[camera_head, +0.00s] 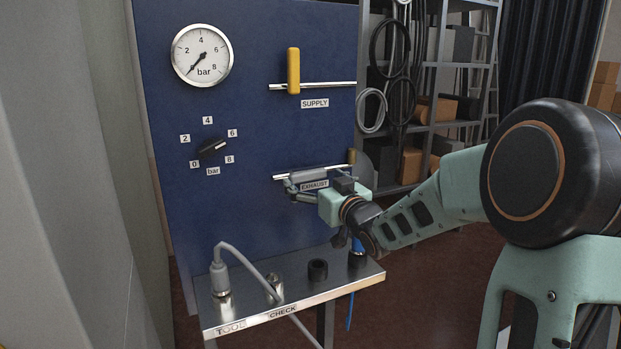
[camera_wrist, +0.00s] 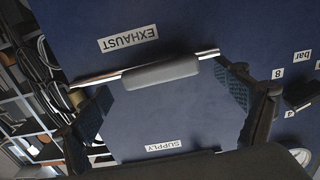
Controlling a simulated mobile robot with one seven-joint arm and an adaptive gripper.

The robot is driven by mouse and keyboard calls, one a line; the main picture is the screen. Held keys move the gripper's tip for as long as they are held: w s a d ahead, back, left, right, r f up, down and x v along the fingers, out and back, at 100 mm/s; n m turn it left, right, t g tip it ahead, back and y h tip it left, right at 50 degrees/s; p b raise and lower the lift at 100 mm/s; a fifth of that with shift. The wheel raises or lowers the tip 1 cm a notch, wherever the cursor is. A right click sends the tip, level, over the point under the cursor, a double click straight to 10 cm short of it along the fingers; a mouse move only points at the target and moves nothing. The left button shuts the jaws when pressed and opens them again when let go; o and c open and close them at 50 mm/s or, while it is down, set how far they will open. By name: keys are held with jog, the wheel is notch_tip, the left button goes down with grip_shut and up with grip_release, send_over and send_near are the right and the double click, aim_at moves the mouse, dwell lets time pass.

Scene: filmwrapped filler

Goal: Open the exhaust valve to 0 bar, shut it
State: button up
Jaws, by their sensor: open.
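The exhaust valve's grey lever (camera_head: 307,175) lies along its horizontal pipe (camera_head: 335,168), above the EXHAUST label (camera_head: 314,185). In the wrist view the lever (camera_wrist: 160,73) also lines up with the pipe (camera_wrist: 100,79). My gripper (camera_head: 312,188) is open at the exhaust valve. In the wrist view its fingers (camera_wrist: 163,80) stand wide apart, one toward each end of the lever. I cannot tell whether they touch it. The pressure gauge (camera_head: 202,56) has its needle pointing lower left, at about 0 bar.
The yellow supply lever (camera_head: 293,70) stands upright, across its pipe (camera_head: 330,85). A black selector knob (camera_head: 212,146) is on the blue panel (camera_head: 240,110). Below, a metal shelf (camera_head: 240,311) holds a grey plug with a cable (camera_head: 218,274) and a black socket (camera_head: 318,269). Storage racks stand behind.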

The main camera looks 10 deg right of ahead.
jog(key=shift+x, duration=0.9)
jog(key=c, duration=1.7)
